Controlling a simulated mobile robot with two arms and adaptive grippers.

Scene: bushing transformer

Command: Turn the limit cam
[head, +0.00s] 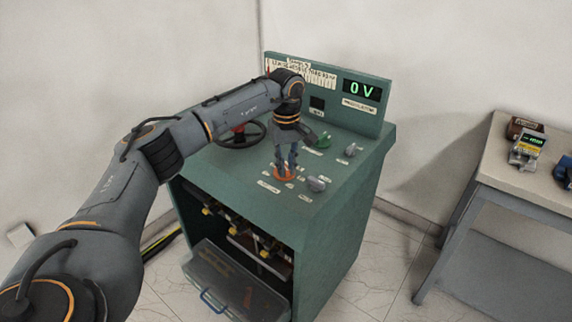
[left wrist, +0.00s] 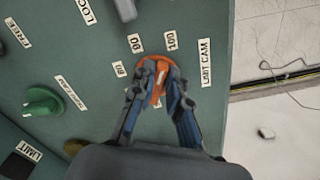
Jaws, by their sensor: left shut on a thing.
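In the head view my left gripper (head: 287,168) stands over the front part of the console top. My right gripper is not in view.
The green console (head: 330,225) has a black handwheel (head: 243,137), a green knob (head: 323,140) and grey knobs (head: 316,184) near my gripper. Its display (head: 361,89) reads 0 V. A drawer (head: 232,283) stands open below. A side table (head: 490,185) is at right.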

